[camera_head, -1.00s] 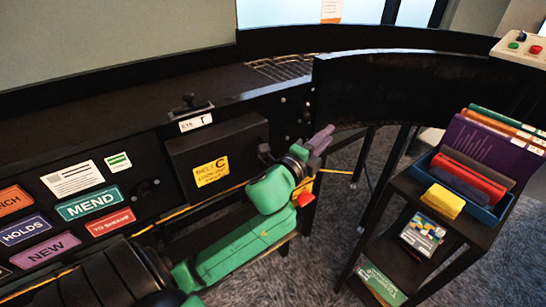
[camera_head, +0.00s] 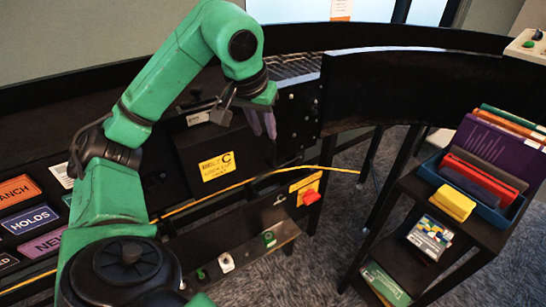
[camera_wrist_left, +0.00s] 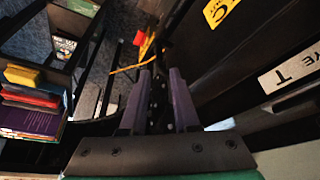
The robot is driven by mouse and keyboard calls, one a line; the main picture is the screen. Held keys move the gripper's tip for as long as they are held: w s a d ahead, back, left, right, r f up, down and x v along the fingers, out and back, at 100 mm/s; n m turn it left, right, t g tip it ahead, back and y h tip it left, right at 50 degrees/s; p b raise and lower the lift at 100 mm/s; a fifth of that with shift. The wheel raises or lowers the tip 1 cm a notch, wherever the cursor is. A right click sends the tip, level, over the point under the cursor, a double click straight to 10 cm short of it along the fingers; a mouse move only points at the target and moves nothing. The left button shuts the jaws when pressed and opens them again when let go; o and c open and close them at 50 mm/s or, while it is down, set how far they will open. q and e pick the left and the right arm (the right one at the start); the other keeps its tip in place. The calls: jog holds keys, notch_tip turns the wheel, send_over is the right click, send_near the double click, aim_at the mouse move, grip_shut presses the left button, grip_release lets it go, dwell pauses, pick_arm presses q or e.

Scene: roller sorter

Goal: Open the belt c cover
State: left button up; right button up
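The belt C cover (camera_head: 245,150) is a black box-like panel with a yellow label marked C (camera_head: 217,166), on the front of the black sorter; it looks shut. The label also shows at the top of the left wrist view (camera_wrist_left: 220,10). My left gripper (camera_head: 262,133) points down by the cover's upper right corner, its purple fingers apart in the left wrist view (camera_wrist_left: 160,72) with nothing visible between them. I cannot tell whether it touches the cover. My green left arm hides part of the panel above and left of the cover. My right gripper is not in view.
A red knob (camera_head: 311,197) on a yellow plate is below right of the cover. A yellow cable (camera_head: 245,182) runs below it. A black shelf cart (camera_head: 405,190) with a blue bin of books (camera_head: 430,172) stands right. Carpet lies between.

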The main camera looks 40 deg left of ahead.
aim_at(272, 150)
pick_arm(q)
jog(key=b+x, duration=0.1)
jog(key=x, duration=1)
jog(key=shift+w+f, duration=0.1)
jog(key=shift+f, duration=0.2)
grip_shut()
jog(key=shift+r, duration=0.1)
dwell(0.5)
